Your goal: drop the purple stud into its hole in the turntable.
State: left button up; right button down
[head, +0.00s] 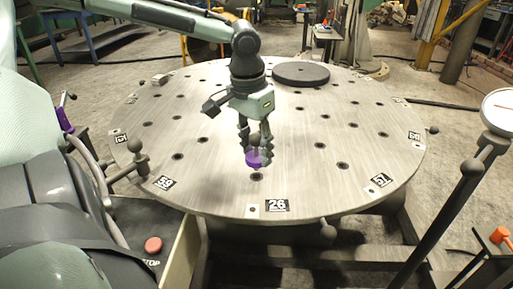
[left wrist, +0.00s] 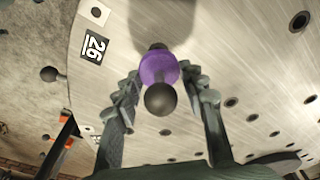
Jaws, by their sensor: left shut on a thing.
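The turntable (head: 215,135) is a large round grey metal plate with many dark holes and numbered tags around its rim. My left gripper (head: 254,146) points down over its front middle part and is shut on the purple stud (head: 256,160). In the left wrist view, the stud's purple collar (left wrist: 158,67) and dark ball knob (left wrist: 160,99) show between the fingers (left wrist: 166,98). I cannot tell the gap between stud and plate. My right gripper is not in view.
A dark disc (head: 300,74) lies on the turntable's far side. A small block (head: 160,79) lies near its left back edge. Posts with ball tops, such as one at the left rim (head: 136,160), stand around. A dial gauge (head: 499,112) stands at the right.

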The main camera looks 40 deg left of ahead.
aim_at(256, 133)
pick_arm(q)
jog(key=shift+w+p, duration=0.1)
jog(key=shift+p, duration=0.7)
dwell(0.5)
jog(key=shift+f, duration=0.2)
dwell(0.3)
jog(key=shift+f+b, duration=1.45)
jog(key=shift+f, duration=0.7)
jog(key=shift+r, duration=0.1)
jog(key=o, duration=0.9)
notch_tip(256, 133, up, 3)
jog(key=p, duration=0.3)
jog(key=shift+r+p, duration=0.4)
jog(key=shift+r, duration=1.85)
